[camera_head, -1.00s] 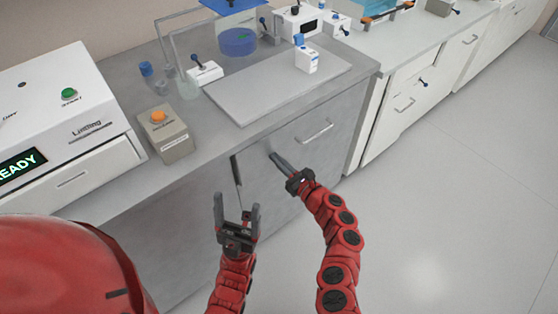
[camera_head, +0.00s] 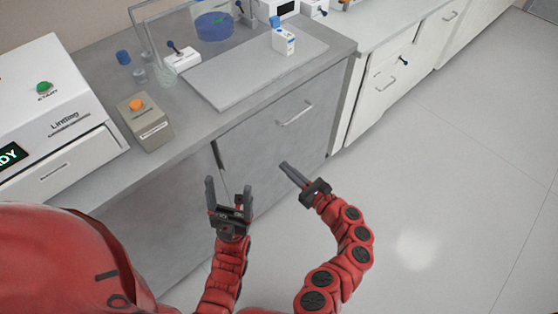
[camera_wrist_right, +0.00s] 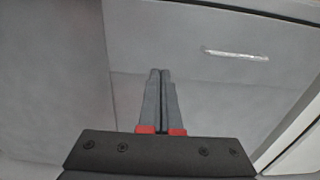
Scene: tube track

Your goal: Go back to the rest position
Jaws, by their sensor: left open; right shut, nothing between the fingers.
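My left gripper (camera_head: 228,198) is open and empty, its two dark fingers pointing up in the head view, in front of the grey cabinet. My right gripper (camera_head: 286,168) is shut with nothing in it, to the right of the left one, its fingers pointing up and left. The right wrist view shows its two fingers (camera_wrist_right: 160,75) pressed together in front of the grey cabinet front (camera_wrist_right: 200,95). Both grippers are clear of the counter top and hold nothing.
The grey counter carries a flat grey board (camera_head: 250,72), a small white box with a blue cap (camera_head: 284,42), a box with an orange button (camera_head: 145,122) and a white machine (camera_head: 45,110). A drawer handle (camera_head: 295,115) sticks out. The floor (camera_head: 450,190) at right is clear.

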